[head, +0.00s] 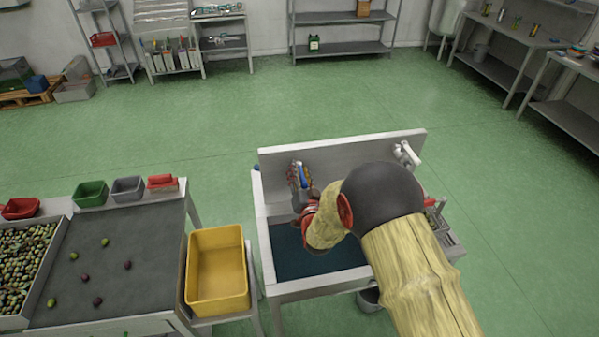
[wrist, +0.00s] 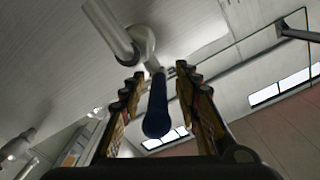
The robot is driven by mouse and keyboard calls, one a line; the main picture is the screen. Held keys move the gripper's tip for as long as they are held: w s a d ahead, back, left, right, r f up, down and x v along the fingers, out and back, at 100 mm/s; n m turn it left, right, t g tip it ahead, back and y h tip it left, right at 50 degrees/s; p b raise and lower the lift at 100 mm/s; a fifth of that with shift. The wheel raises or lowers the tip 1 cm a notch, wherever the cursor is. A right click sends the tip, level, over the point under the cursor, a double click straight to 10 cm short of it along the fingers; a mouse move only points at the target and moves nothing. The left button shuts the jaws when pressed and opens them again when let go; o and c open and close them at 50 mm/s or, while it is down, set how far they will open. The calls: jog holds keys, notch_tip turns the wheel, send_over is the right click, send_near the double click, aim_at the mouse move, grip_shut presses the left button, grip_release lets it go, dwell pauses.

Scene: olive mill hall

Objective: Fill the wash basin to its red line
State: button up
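The wash basin (head: 320,288) stands in front of me in the head view, with a pale rim and backboard and a dark blue-grey inside. I cannot tell how much water it holds. No red line shows; my arm covers part of the basin. A tap lever with a blue grip (head: 303,176) is at the backboard's left part. In the wrist view the blue grip (wrist: 156,112) hangs from a pale metal pipe (wrist: 115,32). My gripper (wrist: 160,78) is open, its fingers on either side of the blue grip with gaps showing. My gripper (head: 301,185) also shows at the backboard in the head view.
A white fitting (head: 406,153) is on the backboard's right end. A yellow crate (head: 217,268) stands left of the basin. Farther left is a sorting table (head: 120,250) with scattered olives and small bins. Green floor (head: 220,120) behind is clear up to the shelves.

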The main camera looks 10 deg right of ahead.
aim_at(304, 188)
jog(key=s, duration=1.2)
jog(key=shift+a, duration=0.1)
dwell(1.0)
